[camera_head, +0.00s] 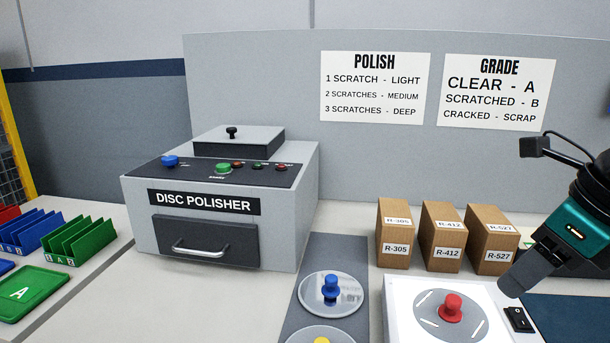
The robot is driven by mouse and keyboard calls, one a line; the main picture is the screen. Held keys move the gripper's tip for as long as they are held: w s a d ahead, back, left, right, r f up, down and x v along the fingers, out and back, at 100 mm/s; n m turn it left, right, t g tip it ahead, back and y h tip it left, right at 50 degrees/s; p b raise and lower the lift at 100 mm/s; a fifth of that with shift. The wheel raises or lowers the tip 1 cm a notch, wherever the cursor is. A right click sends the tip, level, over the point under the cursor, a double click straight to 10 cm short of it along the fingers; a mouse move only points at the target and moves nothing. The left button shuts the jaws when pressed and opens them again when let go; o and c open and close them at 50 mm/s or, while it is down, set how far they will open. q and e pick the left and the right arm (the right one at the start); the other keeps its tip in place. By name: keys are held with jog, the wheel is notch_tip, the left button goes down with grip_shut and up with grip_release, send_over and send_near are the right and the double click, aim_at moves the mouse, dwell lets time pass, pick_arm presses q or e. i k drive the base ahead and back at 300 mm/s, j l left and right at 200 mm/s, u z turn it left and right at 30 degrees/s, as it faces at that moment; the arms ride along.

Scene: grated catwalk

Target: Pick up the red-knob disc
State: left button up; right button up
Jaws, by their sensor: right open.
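The red-knob disc (428,314) lies on a white lit box (397,291) at the lower right of the head view. It is round and pale, with several short white scratch lines around its upright red knob (450,307). My right gripper (520,281) is above and to the right of the disc, apart from it. Only part of the gripper shows; it is open, with nothing seen in it. My left gripper is not in view.
A blue-knob disc (345,299) and a partly cut-off yellow-knob disc (321,334) lie on a grey strip left of the box. A black switch (519,319) is on the box. Cartons (441,247) stand behind. The disc polisher (204,230) stands left; green tray (22,293) far left.

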aim_at(442, 315)
jog(key=k, duration=0.85)
